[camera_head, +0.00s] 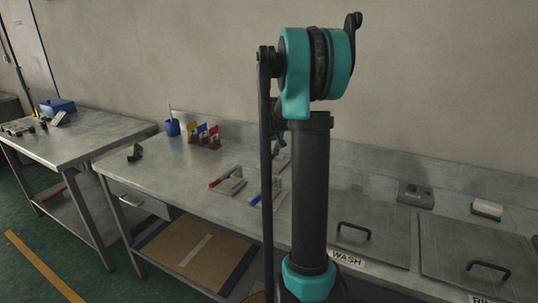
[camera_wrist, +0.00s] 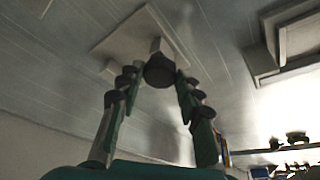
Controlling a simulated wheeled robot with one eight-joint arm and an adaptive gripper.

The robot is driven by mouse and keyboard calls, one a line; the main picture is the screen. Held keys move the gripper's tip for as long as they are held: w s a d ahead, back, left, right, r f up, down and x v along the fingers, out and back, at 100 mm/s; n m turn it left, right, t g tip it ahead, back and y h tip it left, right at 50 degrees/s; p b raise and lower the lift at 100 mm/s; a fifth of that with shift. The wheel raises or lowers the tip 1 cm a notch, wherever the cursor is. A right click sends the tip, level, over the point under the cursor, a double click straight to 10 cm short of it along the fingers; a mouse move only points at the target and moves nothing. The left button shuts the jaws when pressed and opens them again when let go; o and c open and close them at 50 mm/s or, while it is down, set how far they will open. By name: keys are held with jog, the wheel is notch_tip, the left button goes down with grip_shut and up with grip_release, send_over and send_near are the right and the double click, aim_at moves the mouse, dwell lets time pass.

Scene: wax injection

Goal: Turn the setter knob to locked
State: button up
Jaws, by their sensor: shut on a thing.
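In the wrist view a dark round knob (camera_wrist: 159,70), which I take to be the setter knob, sits against a pale flat plate (camera_wrist: 118,42). A short light piece stands out beside the knob on the plate. My gripper (camera_wrist: 156,80) has its two green and grey fingers on either side of the knob, closed on it. The finger contact is dim, and I cannot read the knob's setting. In the head view my own arm covers the gripper and the knob.
The steel bench (camera_head: 150,178) carries a red-handled fixture (camera_head: 228,182), a blue-handled fixture (camera_head: 266,198), coloured cards (camera_head: 206,135) and a blue cup (camera_head: 172,127). Lidded WASH (camera_head: 362,238) and second (camera_head: 480,255) basins lie at the right. A side table (camera_head: 85,138) stands left.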

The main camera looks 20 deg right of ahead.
jog(key=m+h, duration=0.1)
jog(key=m, duration=0.3)
jog(key=shift+a+m+g+h, duration=0.2)
jog(key=shift+m+g+h, duration=0.1)
jog(key=shift+h, duration=0.1)
jog(key=m, duration=0.2)
jog(key=m+g+h, duration=0.1)
jog(key=m, duration=0.1)
jog(key=shift+w+a+m, duration=0.1)
jog(key=shift+w+m, duration=0.1)
jog(key=shift+m, duration=0.1)
jog(key=m, duration=0.2)
jog(key=m+g+h, duration=0.1)
jog(key=m, duration=0.1)
jog(key=shift+w+g, duration=0.1)
jog(key=shift+g, duration=0.2)
jog(key=shift+w+a+m+g, duration=0.1)
jog(key=shift+m+g, duration=0.6)
jog(key=shift+m, duration=1.4)
jog(key=o, duration=1.2)
jog(key=shift+c, duration=0.2)
